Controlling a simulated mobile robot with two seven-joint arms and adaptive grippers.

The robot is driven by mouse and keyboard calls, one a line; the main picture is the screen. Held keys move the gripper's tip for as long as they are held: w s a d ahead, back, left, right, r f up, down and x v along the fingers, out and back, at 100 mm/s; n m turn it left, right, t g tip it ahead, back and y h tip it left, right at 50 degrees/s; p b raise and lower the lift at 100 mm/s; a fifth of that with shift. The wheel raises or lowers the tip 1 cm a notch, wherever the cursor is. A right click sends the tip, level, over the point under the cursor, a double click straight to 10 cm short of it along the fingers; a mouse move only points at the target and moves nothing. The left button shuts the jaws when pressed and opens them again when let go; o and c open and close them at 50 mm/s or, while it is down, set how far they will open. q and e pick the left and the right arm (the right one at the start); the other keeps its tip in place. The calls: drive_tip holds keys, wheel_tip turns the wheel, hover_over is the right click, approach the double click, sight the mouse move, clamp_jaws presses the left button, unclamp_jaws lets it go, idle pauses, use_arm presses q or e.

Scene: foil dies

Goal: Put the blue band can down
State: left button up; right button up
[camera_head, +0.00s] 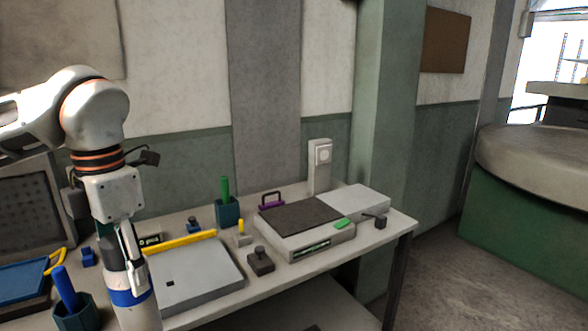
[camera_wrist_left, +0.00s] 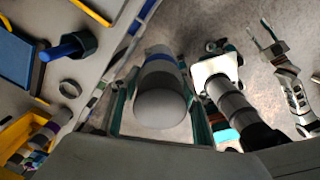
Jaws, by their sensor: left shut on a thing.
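The blue band can (camera_head: 130,297) is pale grey with a wide blue band, at the lower left of the head view. My left gripper (camera_head: 127,262) points down and is shut on its upper part. In the left wrist view the can (camera_wrist_left: 160,105) sits between the two fingers, its round grey end facing the camera. There it shows beside the table edge, with floor behind it. The can's bottom is cut off in the head view, so I cannot tell whether it touches anything.
The table (camera_head: 388,241) carries a grey flat box (camera_head: 195,283) with a yellow bar (camera_head: 180,243). A dark cup with a blue rod (camera_head: 66,290) stands left of the can. A grey machine (camera_head: 305,245) and a green-rod cup (camera_head: 227,210) stand farther back.

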sight(145, 303)
use_arm(q)
drive_tip(key=f+m, duration=0.3)
drive_tip(key=m, duration=0.1)
drive_tip(key=f+m, duration=0.3)
drive_tip(key=m, duration=0.1)
drive_tip(key=w+f+m, duration=0.1)
drive_tip(key=f+m, duration=0.2)
drive_tip(key=m, duration=0.2)
drive_tip(key=shift+d, duration=0.35)
wheel_tip(145, 303, down, 10)
drive_tip(key=d+m, duration=0.1)
drive_tip(key=m, duration=1.5)
drive_tip(key=shift+s+d+m, duration=0.15)
drive_tip(key=shift+s+m, duration=0.05)
drive_tip(key=shift+m, duration=0.1)
drive_tip(key=shift+s+f, duration=0.1)
